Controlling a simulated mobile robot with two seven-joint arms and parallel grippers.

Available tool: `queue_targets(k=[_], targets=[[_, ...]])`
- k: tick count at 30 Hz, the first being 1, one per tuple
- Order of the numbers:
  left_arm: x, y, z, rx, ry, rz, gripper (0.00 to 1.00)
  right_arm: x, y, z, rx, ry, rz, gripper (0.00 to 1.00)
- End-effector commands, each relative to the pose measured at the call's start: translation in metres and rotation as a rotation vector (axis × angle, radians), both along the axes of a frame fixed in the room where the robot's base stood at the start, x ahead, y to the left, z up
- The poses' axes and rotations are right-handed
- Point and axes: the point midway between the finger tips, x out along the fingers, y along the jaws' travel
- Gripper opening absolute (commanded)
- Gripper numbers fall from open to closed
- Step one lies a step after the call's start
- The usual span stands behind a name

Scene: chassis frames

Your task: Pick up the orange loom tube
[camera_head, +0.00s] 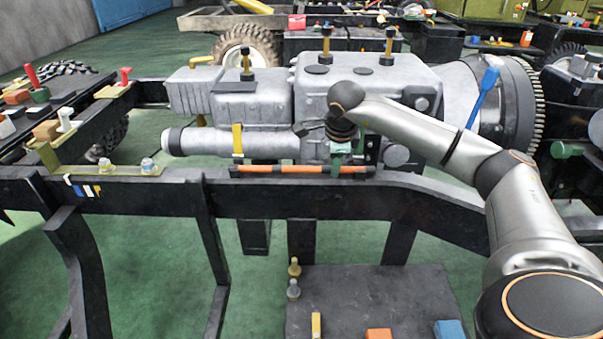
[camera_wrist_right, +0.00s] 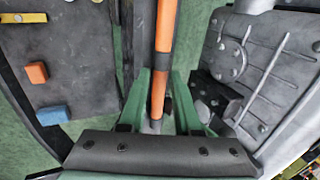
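The orange loom tube (camera_head: 285,169), with black bands, lies lengthwise along the dark chassis rail in front of the grey engine block. In the right wrist view the tube (camera_wrist_right: 167,30) runs down the middle of the picture between the green fingers. My right gripper (camera_head: 341,166) is over the right part of the tube. In the right wrist view my right gripper (camera_wrist_right: 161,85) is open, with one finger on each side of the tube and a gap showing. Whether either finger touches it cannot be told. My left gripper is not in view.
The grey engine and gearbox (camera_head: 262,108) stand close behind the rail. The dark chassis rail (camera_head: 290,197) runs across beneath the tube. A dark board (camera_head: 375,300) with small coloured blocks and bolts is in front. A yellow tab (camera_head: 238,140) stands near the tube's left end.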

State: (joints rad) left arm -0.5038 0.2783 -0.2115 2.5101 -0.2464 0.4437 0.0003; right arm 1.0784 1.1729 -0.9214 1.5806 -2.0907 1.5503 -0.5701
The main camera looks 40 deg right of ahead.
Motion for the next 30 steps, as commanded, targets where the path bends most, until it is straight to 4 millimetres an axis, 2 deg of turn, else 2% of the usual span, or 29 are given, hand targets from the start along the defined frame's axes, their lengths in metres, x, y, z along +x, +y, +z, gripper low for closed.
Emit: queue_targets(k=[9,18,30], targets=[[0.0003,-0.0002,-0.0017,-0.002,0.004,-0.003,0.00,0.0017,-0.0016,-0.0051,-0.001,-0.001,0.001,0.32],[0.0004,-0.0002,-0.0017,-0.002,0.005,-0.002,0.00,0.0015,-0.0014,-0.0050,0.000,0.000,0.001,0.00],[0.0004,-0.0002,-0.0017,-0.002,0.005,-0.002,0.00,0.0016,-0.0015,-0.0045,0.000,-0.001,0.000,0.00]])
